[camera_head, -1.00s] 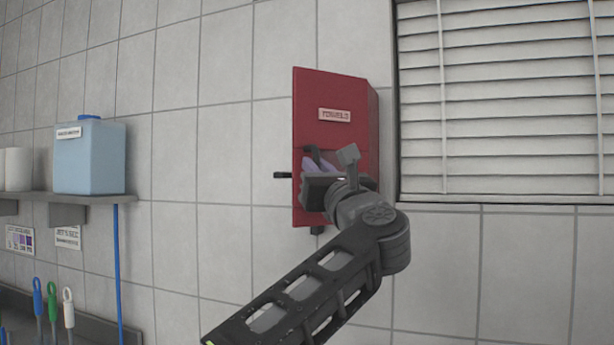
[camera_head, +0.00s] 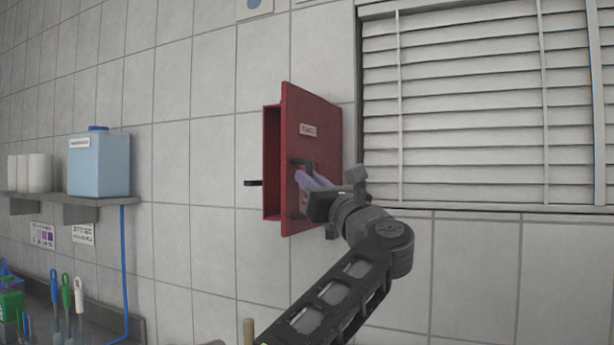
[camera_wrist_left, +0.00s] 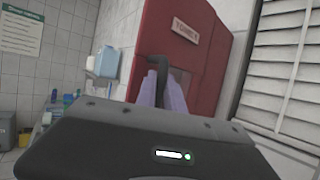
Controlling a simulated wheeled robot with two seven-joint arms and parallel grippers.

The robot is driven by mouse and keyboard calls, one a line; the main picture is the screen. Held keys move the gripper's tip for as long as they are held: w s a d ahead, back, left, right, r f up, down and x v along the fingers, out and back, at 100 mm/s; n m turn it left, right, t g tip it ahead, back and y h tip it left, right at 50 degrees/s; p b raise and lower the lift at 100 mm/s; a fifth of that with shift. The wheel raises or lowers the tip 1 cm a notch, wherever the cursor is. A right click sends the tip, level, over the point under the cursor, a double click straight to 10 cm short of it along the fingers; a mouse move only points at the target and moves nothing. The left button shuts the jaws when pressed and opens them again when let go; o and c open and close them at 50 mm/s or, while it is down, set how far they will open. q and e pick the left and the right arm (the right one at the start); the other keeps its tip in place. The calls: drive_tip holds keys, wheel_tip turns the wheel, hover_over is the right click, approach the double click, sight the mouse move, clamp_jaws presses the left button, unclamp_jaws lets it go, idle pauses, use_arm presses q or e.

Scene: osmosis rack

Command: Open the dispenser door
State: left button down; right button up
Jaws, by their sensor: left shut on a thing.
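The red dispenser (camera_head: 271,165) hangs on the tiled wall left of the window. Its red door (camera_head: 316,113) carries a small label and stands part-way open, swung out from the box on its right side. A dark handle (camera_head: 297,162) sits on the door; it also shows in the left wrist view (camera_wrist_left: 158,62). My left gripper (camera_head: 304,180) is at the door front, its purple fingers shut on the handle. The fingers also show in the left wrist view (camera_wrist_left: 163,90). The inside of the box is mostly hidden behind the door. My right gripper is in no view.
A dark lever (camera_head: 252,183) sticks out left of the box. A shelf (camera_head: 55,200) at left holds a blue container (camera_head: 99,163) and white rolls (camera_head: 34,173). A window with blinds (camera_head: 480,110) is at right.

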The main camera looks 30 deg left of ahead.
use_arm(q)
drive_tip(key=shift+r, duration=0.2)
drive_tip(key=c, duration=1.8)
unclamp_jaws()
drive_tip(key=shift+o, duration=0.4)
drive_tip(key=shift+w+f, duration=0.15)
drive_tip(key=shift+d+f+b, duration=0.15)
drive_tip(key=shift+f+b, duration=0.1)
drive_tip(key=shift+b, duration=0.05)
drive_tip(key=b+v, duration=0.3)
drive_tip(key=v, duration=0.4)
drive_tip(key=shift+s+b, duration=0.25)
drive_tip(key=shift+b, duration=0.15)
